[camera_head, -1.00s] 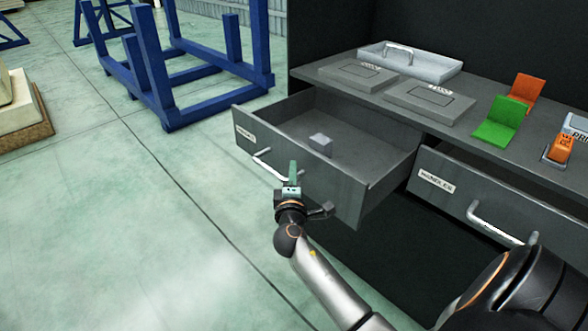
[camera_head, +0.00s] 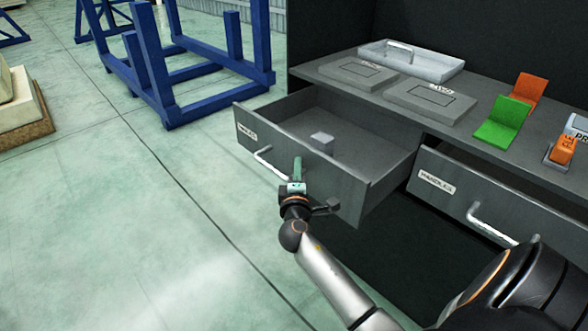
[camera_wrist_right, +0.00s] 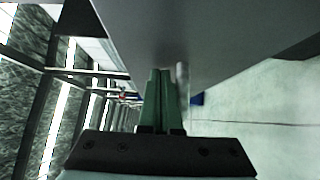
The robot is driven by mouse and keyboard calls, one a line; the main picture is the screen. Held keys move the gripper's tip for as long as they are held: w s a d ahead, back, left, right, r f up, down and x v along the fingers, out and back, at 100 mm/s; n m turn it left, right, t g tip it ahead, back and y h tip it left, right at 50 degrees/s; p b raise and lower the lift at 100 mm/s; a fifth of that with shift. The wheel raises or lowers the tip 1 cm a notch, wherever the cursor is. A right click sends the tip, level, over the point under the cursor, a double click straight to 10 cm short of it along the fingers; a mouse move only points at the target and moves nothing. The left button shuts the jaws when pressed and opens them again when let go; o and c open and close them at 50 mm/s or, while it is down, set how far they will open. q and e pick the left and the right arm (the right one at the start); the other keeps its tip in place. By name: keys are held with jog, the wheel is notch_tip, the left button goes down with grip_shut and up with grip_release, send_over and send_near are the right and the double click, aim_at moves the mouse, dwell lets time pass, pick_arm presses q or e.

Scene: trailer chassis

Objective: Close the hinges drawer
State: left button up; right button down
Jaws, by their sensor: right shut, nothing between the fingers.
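The hinges drawer (camera_head: 225,122) is the left grey drawer under the worktop in the head view. It is pulled out, with a small light grey block (camera_head: 321,142) lying inside. Its pale bar handle (camera_head: 268,162) is on the front panel; the handle's right end is partly hidden by my gripper. My right gripper (camera_head: 297,163) has green fingers, shut and empty, in front of the drawer front at the handle's right end. In the right wrist view the shut fingers (camera_wrist_right: 160,80) point along the grey panel, with the bar handle (camera_wrist_right: 182,85) close beside them; contact is unclear. My left gripper is not in view.
A second drawer (camera_head: 450,190), labelled handles, stands partly open to the right. The worktop (camera_head: 310,72) carries a metal tray, flat grey plates, and green and orange brackets. Blue racks (camera_head: 200,75) stand behind on the left.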

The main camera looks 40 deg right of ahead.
jog(key=d+b, duration=0.1)
jog(key=d, duration=0.6)
jog(key=w+d, duration=0.1)
jog(key=d, duration=0.6)
jog(key=d+b, duration=0.1)
jog(key=d, duration=0.6)
jog(key=shift+w+b, duration=0.3)
jog(key=shift+b, duration=0.05)
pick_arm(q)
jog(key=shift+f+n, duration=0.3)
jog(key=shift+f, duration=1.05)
pick_arm(e)
jog(key=shift+d+r, duration=0.15)
jog(key=shift+d, duration=0.35)
